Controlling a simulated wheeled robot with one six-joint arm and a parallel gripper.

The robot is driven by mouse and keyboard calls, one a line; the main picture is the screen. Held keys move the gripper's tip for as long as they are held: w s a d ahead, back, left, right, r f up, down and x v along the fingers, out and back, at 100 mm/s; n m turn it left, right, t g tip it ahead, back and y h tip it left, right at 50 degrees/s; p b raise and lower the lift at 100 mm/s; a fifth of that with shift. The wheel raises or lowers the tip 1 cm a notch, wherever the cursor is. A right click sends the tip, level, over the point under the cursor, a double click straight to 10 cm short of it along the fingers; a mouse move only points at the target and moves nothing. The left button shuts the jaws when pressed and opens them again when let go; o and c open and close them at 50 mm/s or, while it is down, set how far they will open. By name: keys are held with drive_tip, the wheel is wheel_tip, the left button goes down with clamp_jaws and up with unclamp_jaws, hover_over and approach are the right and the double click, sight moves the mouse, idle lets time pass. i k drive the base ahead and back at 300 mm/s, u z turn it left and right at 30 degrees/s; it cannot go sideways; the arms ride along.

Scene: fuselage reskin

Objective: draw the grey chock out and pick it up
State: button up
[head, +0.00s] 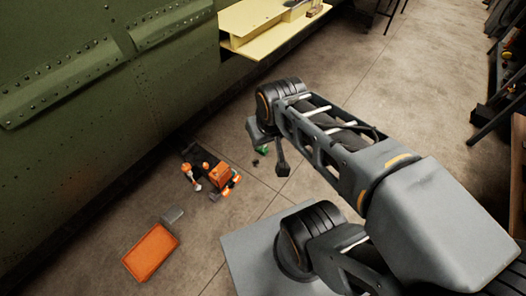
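My gripper (282,168) hangs at the end of my arm near the picture's middle, well to the right of the block and above the floor. Its fingers are small and dark and partly hidden by the wrist, so their opening does not show.
A pale yellow shelf (260,25) juts out at the top. The floor right of the block is clear.

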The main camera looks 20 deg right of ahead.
sight(216, 192)
drive_tip(key=u, duration=0.4)
drive_tip(key=k, duration=1.3)
drive_tip(key=z, duration=0.35)
drive_tip(key=i, duration=0.4)
drive_tip(key=z, duration=0.05)
